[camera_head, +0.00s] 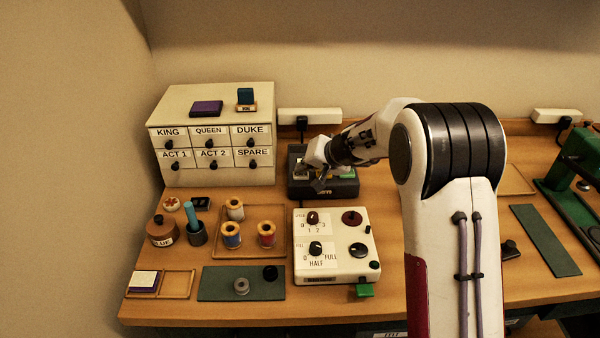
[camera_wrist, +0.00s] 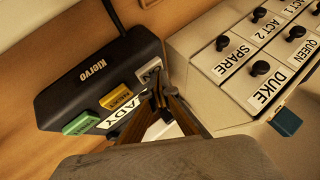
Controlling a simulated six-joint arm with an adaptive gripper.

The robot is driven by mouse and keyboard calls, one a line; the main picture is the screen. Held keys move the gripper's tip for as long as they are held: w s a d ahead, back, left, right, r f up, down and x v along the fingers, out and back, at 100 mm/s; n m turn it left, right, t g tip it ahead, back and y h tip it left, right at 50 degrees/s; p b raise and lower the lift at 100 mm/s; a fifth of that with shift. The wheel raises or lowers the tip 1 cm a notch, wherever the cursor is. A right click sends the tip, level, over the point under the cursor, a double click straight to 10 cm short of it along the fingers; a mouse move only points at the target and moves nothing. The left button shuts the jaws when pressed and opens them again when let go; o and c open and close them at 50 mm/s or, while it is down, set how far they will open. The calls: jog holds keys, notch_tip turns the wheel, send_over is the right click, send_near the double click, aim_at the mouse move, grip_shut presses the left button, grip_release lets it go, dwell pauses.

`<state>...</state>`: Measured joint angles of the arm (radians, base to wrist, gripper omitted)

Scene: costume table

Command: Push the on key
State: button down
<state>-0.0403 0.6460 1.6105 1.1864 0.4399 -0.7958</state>
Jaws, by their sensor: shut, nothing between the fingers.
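A black device (camera_head: 345,188) marked "Kiorvo" sits at the back of the table. It also shows in the wrist view (camera_wrist: 85,80), with a row of keys along one edge: a green key (camera_wrist: 80,124), a yellow key (camera_wrist: 117,97) and a white key (camera_wrist: 149,71) lettered "ON". A white label ending in "ADY" lies beside the keys, partly hidden by a finger. My gripper (camera_head: 319,186) is over the left part of the device. In the wrist view my gripper (camera_wrist: 158,92) is shut and empty, its tips beside the ON key. I cannot tell whether they touch it.
A cream drawer cabinet (camera_head: 211,175) stands close on the left of the device. A white control box (camera_head: 335,265) with knobs and thread spools (camera_head: 266,233) are in front. A white power strip (camera_head: 310,115) is on the wall behind.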

aim_at(303, 175)
jog(key=shift+r, duration=0.9)
jog(key=shift+r, duration=0.1)
jog(key=shift+r, duration=2.95)
